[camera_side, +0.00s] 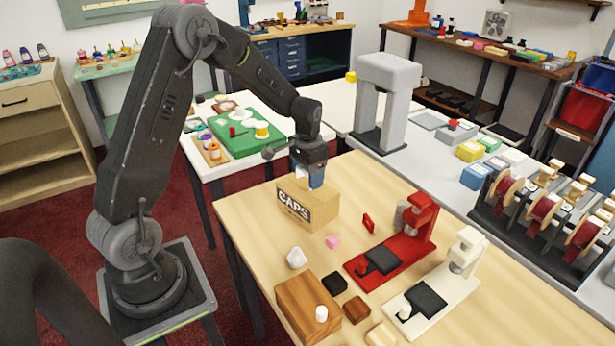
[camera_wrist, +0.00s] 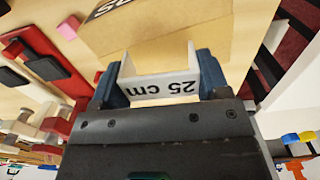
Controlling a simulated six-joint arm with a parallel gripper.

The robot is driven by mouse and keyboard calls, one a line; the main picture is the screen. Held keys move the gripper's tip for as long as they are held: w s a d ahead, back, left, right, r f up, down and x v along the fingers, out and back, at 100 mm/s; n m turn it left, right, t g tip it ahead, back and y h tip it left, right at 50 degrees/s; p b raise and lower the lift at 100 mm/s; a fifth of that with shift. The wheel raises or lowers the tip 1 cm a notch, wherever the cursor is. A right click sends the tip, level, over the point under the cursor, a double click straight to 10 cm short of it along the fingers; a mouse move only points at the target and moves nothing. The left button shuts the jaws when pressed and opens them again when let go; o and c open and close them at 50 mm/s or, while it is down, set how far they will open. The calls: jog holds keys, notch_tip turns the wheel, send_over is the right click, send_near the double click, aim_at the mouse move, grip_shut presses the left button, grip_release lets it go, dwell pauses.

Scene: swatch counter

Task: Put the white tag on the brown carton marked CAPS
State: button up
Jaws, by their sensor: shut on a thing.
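The brown carton marked CAPS (camera_side: 308,205) stands on the light wooden table, its dark lettering facing front. My gripper (camera_side: 310,179) is over the carton's top, pointing down. In the wrist view my gripper (camera_wrist: 160,78) has its two blue fingers shut on the white tag (camera_wrist: 160,88), which reads "25 cm". The carton (camera_wrist: 175,35) fills the upper middle of that view, beyond the tag. Only a small white part of the tag (camera_side: 301,172) shows in the side view. I cannot tell whether the tag touches the carton's top.
A pink cube (camera_side: 333,241) and a small red piece (camera_side: 368,223) lie right of the carton. A red press (camera_side: 395,250) and a white press (camera_side: 440,285) stand further right. A wooden block (camera_side: 308,305), a white knob (camera_side: 296,258) and dark squares lie in front.

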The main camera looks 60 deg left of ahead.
jog(key=shift+f, duration=0.55)
jog(key=o, duration=0.9)
jog(key=shift+f, duration=0.15)
notch_tip(320, 180, up, 12)
jog(key=shift+r, duration=0.15)
jog(key=s+d+r+t, duration=0.2)
jog(key=s+d+r, duration=0.2)
jog(key=s+d, duration=0.4)
jog(key=s+d+r+t, duration=0.3)
jog(key=s+d, duration=0.6)
jog(key=s, duration=0.4)
jog(key=shift+s+r+t, duration=0.2)
jog(key=shift+r+t, duration=0.1)
jog(key=shift+r, duration=0.35)
